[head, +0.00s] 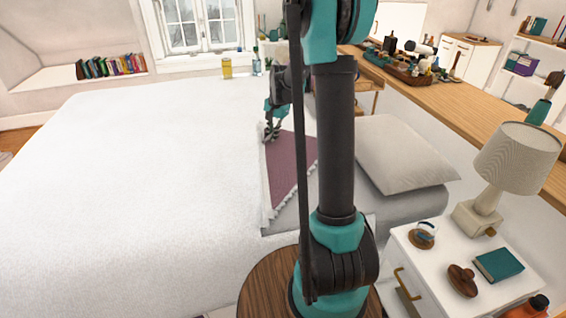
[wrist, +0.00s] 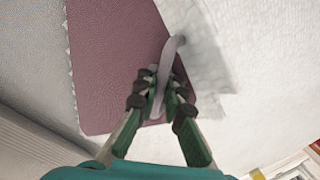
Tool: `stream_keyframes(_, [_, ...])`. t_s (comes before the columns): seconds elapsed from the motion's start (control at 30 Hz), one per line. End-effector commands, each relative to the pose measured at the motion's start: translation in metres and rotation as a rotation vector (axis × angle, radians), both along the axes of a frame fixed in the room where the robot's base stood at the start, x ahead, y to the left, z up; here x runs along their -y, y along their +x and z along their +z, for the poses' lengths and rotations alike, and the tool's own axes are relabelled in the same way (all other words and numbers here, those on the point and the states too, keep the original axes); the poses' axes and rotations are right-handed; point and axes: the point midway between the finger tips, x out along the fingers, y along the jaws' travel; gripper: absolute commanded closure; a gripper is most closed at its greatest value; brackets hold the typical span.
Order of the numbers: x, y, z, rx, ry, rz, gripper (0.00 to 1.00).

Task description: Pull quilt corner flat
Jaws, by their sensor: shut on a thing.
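A wide white quilt (head: 140,150) covers the bed. A mauve patch of cloth (head: 288,165) with a pale fringed edge lies at its right side, near the pillow, and fills the upper middle of the wrist view (wrist: 115,50). I cannot tell for sure whether it is the quilt's underside. My gripper (head: 272,130) is at the far left end of this patch. In the wrist view my gripper (wrist: 164,82) is shut on a pale lilac fold of cloth (wrist: 169,50), which stands up between the fingers. The fold's lower end is partly hidden by the fingers.
A grey-white pillow (head: 400,155) lies right of the mauve patch. A white nightstand (head: 455,265) with a lamp (head: 515,160), a teal book (head: 498,265) and small items stands front right. A wooden counter (head: 460,105) runs behind. My arm hides part of the bed.

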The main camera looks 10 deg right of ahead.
Motion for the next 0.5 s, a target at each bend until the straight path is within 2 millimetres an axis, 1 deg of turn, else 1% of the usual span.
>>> stream_keyframes(0.1, [0.0089,-0.0078,0.0073,0.021,0.019,-0.003,1.0])
stream_keyframes(0.17, [0.0111,-0.0108,0.0104,0.03,0.028,-0.003,1.0])
stream_keyframes(0.5, [0.0124,-0.0126,0.0128,0.037,0.036,0.0,1.0])
